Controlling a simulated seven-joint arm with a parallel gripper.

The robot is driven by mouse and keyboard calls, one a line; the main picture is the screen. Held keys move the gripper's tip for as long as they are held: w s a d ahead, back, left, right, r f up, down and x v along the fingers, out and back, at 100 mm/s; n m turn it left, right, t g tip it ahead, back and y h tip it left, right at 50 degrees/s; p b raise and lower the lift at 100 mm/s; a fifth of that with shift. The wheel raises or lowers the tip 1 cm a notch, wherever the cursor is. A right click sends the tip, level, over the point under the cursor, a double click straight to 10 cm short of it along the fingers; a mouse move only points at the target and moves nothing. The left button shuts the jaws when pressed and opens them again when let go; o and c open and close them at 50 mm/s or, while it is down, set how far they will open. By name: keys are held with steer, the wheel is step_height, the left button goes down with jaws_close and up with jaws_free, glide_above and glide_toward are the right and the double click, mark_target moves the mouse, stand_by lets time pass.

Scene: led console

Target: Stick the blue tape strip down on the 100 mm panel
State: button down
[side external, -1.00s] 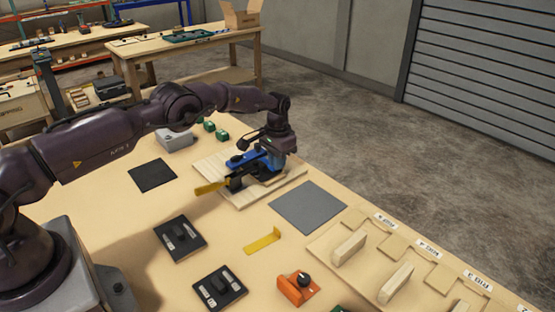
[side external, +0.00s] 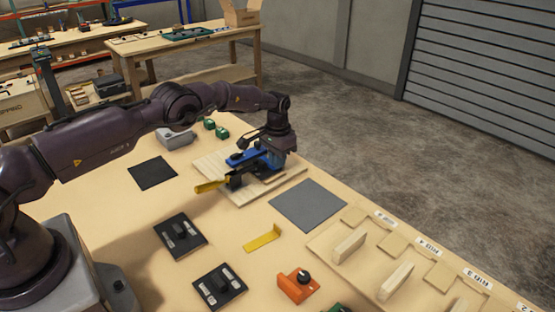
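My gripper (side external: 238,180) is low over a pale wooden board (side external: 212,168), beside and partly in front of a blue piece (side external: 240,158). I cannot tell whether the blue piece is the tape strip or part of a tool or fixture. A yellow bar (side external: 212,186) sticks out to the left from the dark parts by my fingertips; I cannot tell what holds it. The fingertips are too small and dark to show whether they are shut on anything. No panel marked 100 mm can be read.
A grey mat (side external: 308,206) lies right of the board and a black mat (side external: 152,173) left of it. A yellow angled piece (side external: 262,240), black switch boxes (side external: 180,237), an orange block (side external: 298,287) and a rack with upright wooden pieces (side external: 349,246) stand nearer the front.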

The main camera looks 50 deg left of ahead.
steer(key=c, duration=1.2)
jaws_free()
steer(key=shift+c, duration=0.2)
step_height(320, 180, up, 12)
steer(key=s+d+r+t, duration=0.2)
steer(key=s+r, duration=0.4)
steer(key=s, duration=0.6)
steer(key=s+d+r+t, duration=0.1)
steer(key=s+d+r, duration=0.4)
steer(key=s, duration=0.8)
steer(key=s+d+r+t, duration=0.2)
steer(key=s+d+r, duration=0.1)
steer(key=s+r, duration=0.6)
steer(key=shift+s+d+r+t, duration=0.3)
steer(key=shift+s+d, duration=0.1)
steer(key=shift+s, duration=1.6)
